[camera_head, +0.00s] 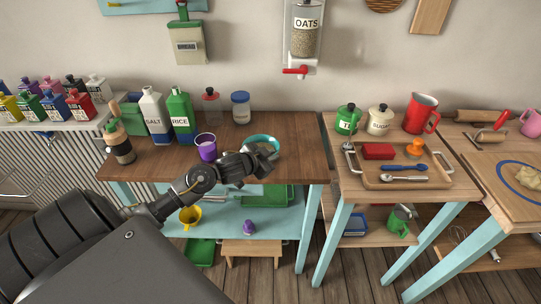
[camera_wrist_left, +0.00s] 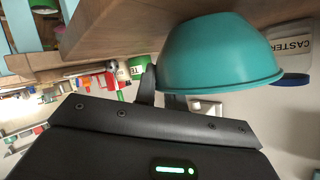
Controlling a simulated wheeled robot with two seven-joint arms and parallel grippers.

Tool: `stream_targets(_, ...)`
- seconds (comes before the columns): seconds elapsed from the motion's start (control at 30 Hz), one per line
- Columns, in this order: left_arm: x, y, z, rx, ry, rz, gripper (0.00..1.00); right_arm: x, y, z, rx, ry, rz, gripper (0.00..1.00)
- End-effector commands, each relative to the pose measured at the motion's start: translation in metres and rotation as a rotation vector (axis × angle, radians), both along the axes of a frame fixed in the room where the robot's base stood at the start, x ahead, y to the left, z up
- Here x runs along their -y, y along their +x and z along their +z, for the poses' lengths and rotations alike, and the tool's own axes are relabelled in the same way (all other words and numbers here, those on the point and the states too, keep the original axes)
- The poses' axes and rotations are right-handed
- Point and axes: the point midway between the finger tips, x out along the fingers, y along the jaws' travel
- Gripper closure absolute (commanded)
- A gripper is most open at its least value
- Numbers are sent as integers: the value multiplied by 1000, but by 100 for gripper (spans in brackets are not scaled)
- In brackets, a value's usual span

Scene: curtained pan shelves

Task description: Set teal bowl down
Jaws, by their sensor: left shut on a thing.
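The teal bowl (camera_head: 262,140) is at the right part of the brown wooden table top (camera_head: 290,150), partly hidden behind my left gripper (camera_head: 264,158). My left gripper is shut on the bowl's near side. In the left wrist view the bowl (camera_wrist_left: 220,52) fills the upper right, with its base close against the wooden surface (camera_wrist_left: 130,25). I cannot tell whether the base touches the wood. The bowl looks empty from what shows of its inside. My right gripper is in neither view.
A purple cup (camera_head: 206,148) stands left of the bowl. A blue-lidded jar (camera_head: 241,107), a red-lidded jar (camera_head: 211,106), a rice bottle (camera_head: 181,115) and a salt bottle (camera_head: 155,115) stand behind. An oats dispenser (camera_head: 304,35) hangs above. Free wood lies right of the bowl.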

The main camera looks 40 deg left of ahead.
Motion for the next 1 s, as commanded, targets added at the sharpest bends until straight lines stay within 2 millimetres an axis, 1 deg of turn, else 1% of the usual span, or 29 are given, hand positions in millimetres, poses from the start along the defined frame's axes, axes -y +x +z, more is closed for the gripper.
stream_targets(0.27, 0, 0, 1, 2, 0, 0, 100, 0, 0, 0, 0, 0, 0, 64)
stream_targets(0.67, 0, 0, -5, 1, 0, 0, 100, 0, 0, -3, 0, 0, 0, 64)
stream_targets(0.7, 0, 0, -5, 1, 0, 0, 85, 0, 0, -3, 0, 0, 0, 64)
stream_targets(0.87, 0, 0, -5, 1, 0, 0, 64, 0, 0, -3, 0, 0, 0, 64)
stream_targets(1.0, 0, 0, -5, 1, 0, 0, 63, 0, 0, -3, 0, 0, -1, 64)
